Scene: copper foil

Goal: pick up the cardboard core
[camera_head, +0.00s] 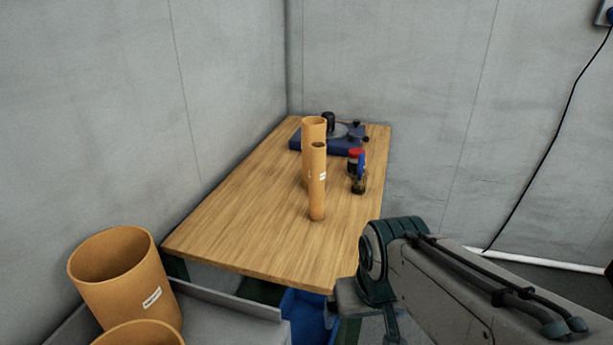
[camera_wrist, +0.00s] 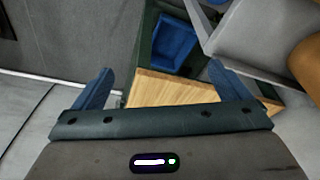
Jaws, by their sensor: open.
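Two upright cardboard cores stand on the wooden table (camera_head: 240,215) in the head view. The narrower cardboard core (camera_head: 317,190) is in front. A wider core (camera_head: 313,127) stands just behind it and is partly hidden by it. In the head view my arm comes in from the lower right, clear of both cores. Neither table core shows in the wrist view.
Two large tan tubes (camera_head: 125,275) stand at the lower left on a grey surface. A blue device (camera_head: 310,146) sits at the table's back, with a red-lidded jar (camera_head: 356,160) and a small dark jar (camera_head: 358,184) nearby. A blue bin (camera_wrist: 174,42) is below. The table's front left is clear.

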